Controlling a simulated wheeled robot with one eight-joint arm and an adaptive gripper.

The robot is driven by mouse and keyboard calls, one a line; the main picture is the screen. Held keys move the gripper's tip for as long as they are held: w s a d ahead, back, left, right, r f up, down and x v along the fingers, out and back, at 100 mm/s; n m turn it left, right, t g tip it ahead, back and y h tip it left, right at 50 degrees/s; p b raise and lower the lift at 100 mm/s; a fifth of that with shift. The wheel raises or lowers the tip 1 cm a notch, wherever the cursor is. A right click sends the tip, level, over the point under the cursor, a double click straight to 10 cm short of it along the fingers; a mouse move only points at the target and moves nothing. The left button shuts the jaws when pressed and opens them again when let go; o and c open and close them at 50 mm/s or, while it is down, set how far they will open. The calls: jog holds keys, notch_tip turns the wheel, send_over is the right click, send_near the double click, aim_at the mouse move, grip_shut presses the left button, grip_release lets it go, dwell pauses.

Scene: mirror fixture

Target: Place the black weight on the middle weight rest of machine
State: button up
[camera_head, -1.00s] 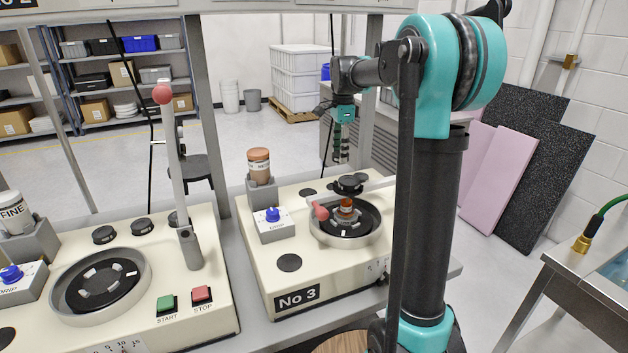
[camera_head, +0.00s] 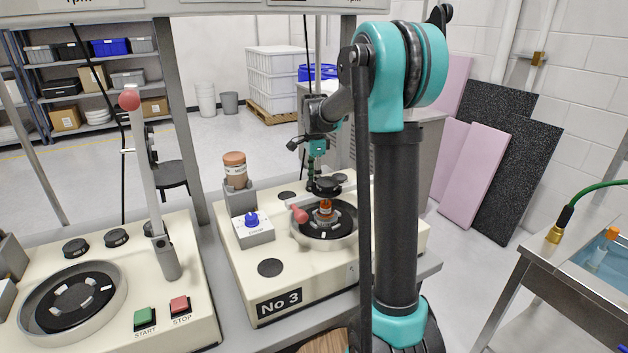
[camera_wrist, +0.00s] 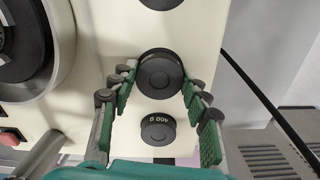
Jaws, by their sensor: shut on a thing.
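My gripper (camera_wrist: 158,80) is shut on a round black weight (camera_wrist: 160,75), one finger on each side of it. In the wrist view it lies in line between two other black weights, one marked 400 g (camera_wrist: 158,131) and one at the top edge (camera_wrist: 160,4). It looks larger than these. In the head view my gripper (camera_head: 314,176) is low over the back of the machine marked No 3 (camera_head: 279,302). The held weight is hard to make out there. I cannot tell whether it touches the machine's top.
A lever with a pink ball (camera_head: 299,215) and a black turntable (camera_head: 343,224) are close in front of my gripper. An orange-brown jar (camera_head: 235,169) stands to the left. A second machine (camera_head: 207,318) is at far left. A grey upright stands behind.

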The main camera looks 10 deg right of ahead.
jog(key=shift+f, duration=0.1)
jog(key=o, duration=1.5)
notch_tip(320, 180, up, 12)
jog(key=shift+r, duration=0.15)
